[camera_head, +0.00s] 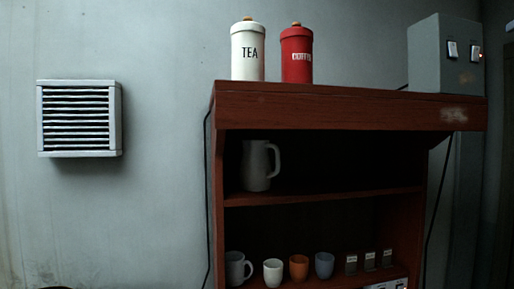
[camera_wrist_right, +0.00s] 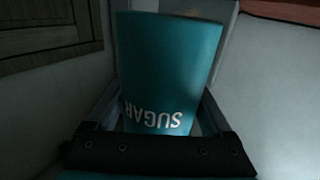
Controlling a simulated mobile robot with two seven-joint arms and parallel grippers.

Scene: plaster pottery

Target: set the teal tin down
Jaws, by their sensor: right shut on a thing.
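The teal tin (camera_wrist_right: 170,60) fills the middle of the right wrist view. It carries the word SUGAR in white, upside down in this view. My right gripper (camera_wrist_right: 165,115) is shut on it, with a finger along each side. What lies under the tin is hidden. Neither gripper nor the teal tin shows in the head view.
A dark red shelf unit (camera_head: 340,108) stands against the wall. On its top are a white TEA tin (camera_head: 247,58), a red COFFEE tin (camera_head: 296,62) and a grey box (camera_head: 445,70). The top is clear between the COFFEE tin and the box. A pitcher (camera_head: 256,168) and several cups stand below.

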